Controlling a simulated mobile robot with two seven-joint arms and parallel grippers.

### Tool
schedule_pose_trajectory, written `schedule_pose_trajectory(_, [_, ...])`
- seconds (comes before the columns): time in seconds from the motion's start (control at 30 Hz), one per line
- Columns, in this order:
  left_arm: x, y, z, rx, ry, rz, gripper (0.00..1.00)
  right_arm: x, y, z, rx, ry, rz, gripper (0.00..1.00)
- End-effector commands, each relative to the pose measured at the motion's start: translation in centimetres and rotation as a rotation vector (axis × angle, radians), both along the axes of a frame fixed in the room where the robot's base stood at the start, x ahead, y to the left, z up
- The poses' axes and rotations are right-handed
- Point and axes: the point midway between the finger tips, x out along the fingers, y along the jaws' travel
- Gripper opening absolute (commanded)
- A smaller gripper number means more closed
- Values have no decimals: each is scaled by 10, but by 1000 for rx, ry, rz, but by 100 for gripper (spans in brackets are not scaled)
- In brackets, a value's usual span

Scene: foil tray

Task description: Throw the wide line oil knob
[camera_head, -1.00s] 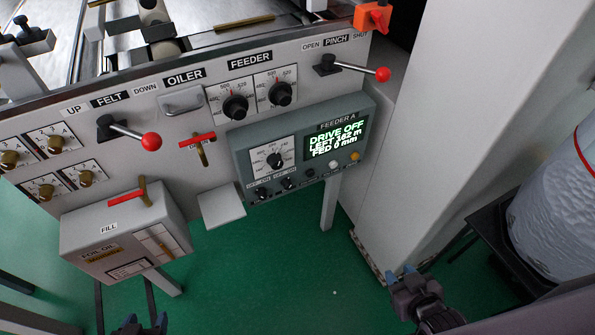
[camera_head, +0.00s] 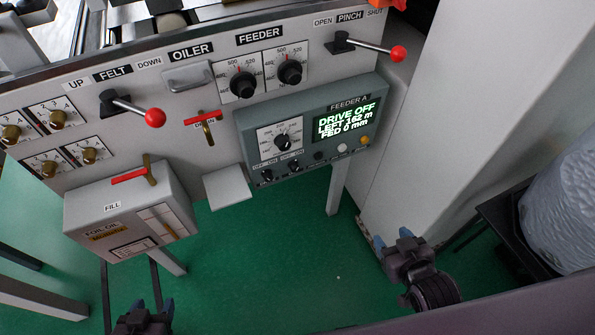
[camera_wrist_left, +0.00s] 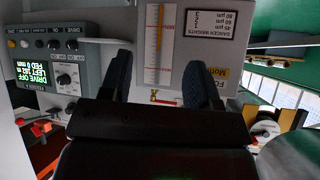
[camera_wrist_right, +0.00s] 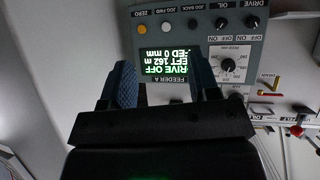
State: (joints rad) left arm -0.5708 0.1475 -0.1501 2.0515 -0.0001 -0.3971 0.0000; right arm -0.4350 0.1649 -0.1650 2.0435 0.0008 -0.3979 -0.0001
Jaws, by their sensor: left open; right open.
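The grey FEEDER A panel (camera_head: 243,140) shows "DRIVE OFF, LEFT 162 m, FED 0 mm". In its bottom row, the small black oil knob (camera_head: 293,165) stands beside the drive knob (camera_head: 266,176), with OFF and ON marks above. The oil knob also shows in the right wrist view (camera_wrist_right: 220,22), under its OIL label, and small in the left wrist view (camera_wrist_left: 53,44). My right gripper (camera_head: 392,240) is open and empty, right of and below the panel. My left gripper (camera_head: 152,305) is open and empty, below the foil oil box (camera_head: 125,215). Neither touches anything.
Red-balled levers (camera_head: 154,117) and a red-and-brass valve (camera_head: 207,122) stick out from the machine face. A grey shelf (camera_head: 228,186) juts out below the panel's left. A pale column (camera_head: 420,150) stands right. Green floor is open between my grippers.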

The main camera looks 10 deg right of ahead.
Motion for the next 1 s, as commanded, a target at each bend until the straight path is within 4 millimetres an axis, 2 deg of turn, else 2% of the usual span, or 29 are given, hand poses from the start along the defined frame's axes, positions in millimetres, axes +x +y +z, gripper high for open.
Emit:
schedule_pose_trajectory(0.03, [-6, 0, -18, 0, 26, 0, 56, 18, 11, -13, 7, -9, 31, 56])
schedule_pose_trajectory(0.13, [-7, -1, -33, 0, 44, -5, 56, 51, 33, -23, 37, -43, 91, 56])
schedule_pose_trajectory(0.3, [-3, -2, -45, 0, 50, -13, 56, 101, 75, -39, 121, -126, 191, 56])
schedule_pose_trajectory(0.5, [-2, -1, -56, 7, 66, -22, 56, 140, 115, -53, 234, -219, 272, 56])
schedule_pose_trajectory(0.6, [-4, 1, -61, 11, 75, -25, 56, 153, 130, -60, 299, -265, 296, 56])
schedule_pose_trajectory(0.7, [-2, 1, -57, 13, 69, -24, 56, 157, 137, -65, 360, -306, 296, 56])
schedule_pose_trajectory(0.87, [4, 2, -47, 13, 48, -24, 56, 155, 135, -67, 431, -361, 263, 56])
schedule_pose_trajectory(1.0, [6, 1, -43, 11, 44, -23, 56, 156, 131, -61, 465, -410, 240, 56])
